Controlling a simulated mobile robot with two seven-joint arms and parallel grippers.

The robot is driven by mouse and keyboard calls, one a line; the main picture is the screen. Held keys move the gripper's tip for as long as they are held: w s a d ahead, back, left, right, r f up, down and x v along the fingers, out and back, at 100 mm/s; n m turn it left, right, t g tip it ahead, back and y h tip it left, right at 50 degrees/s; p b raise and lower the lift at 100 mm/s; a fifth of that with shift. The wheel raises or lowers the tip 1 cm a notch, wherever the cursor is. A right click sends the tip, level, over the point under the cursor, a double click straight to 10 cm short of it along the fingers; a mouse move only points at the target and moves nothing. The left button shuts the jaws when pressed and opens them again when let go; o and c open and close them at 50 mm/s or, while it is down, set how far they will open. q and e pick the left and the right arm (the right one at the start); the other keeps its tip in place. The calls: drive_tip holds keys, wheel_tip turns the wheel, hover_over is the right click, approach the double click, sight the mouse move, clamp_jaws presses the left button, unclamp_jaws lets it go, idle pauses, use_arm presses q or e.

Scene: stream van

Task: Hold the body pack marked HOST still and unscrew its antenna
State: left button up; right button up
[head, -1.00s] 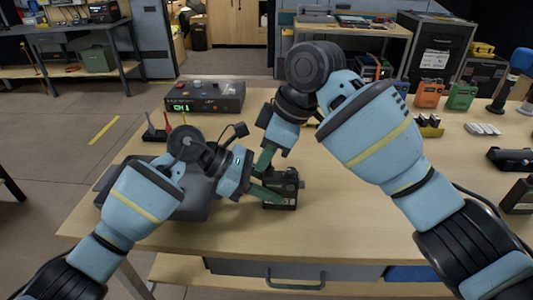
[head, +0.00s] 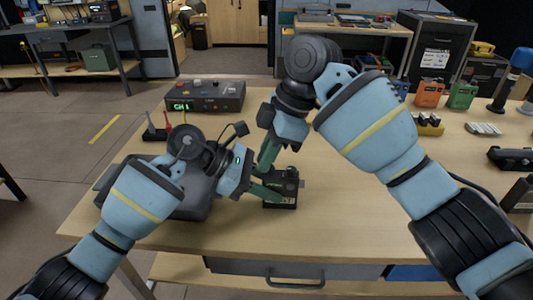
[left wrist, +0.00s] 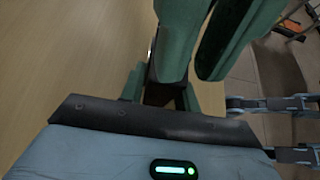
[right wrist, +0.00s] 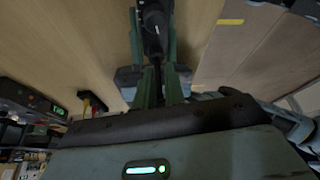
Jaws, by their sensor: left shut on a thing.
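The black body pack (head: 282,190) stands upright on the table in the head view; its label is too small to read. My left gripper (head: 262,189) is shut on it from the left. The left wrist view shows the green fingers close up, with only a dark strip of the pack between them. My right gripper (head: 266,160) reaches down from above to the pack's top. In the right wrist view its green fingers (right wrist: 155,85) stand apart, on either side of the thin black antenna (right wrist: 157,78), with the dark pack (right wrist: 153,25) beyond. Contact with the antenna cannot be told.
A black receiver box (head: 205,96) with a lit display stands at the back left. A dark grey case (head: 195,200) lies behind my left wrist. Orange (head: 430,93) and green (head: 462,96) packs stand at the back right.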

drive_tip(key=shift+o, duration=1)
drive_tip(key=m+t, duration=0.1)
drive_tip(key=m, duration=0.3)
drive_tip(key=shift+w+t, duration=0.1)
drive_tip(key=shift+t, duration=0.2)
drive_tip(key=m+t, duration=0.1)
drive_tip(key=m, duration=0.2)
drive_tip(key=shift+w+m, duration=0.1)
drive_tip(key=shift+m, duration=0.3)
drive_tip(key=shift+t, duration=0.3)
drive_tip(key=shift+h, duration=0.3)
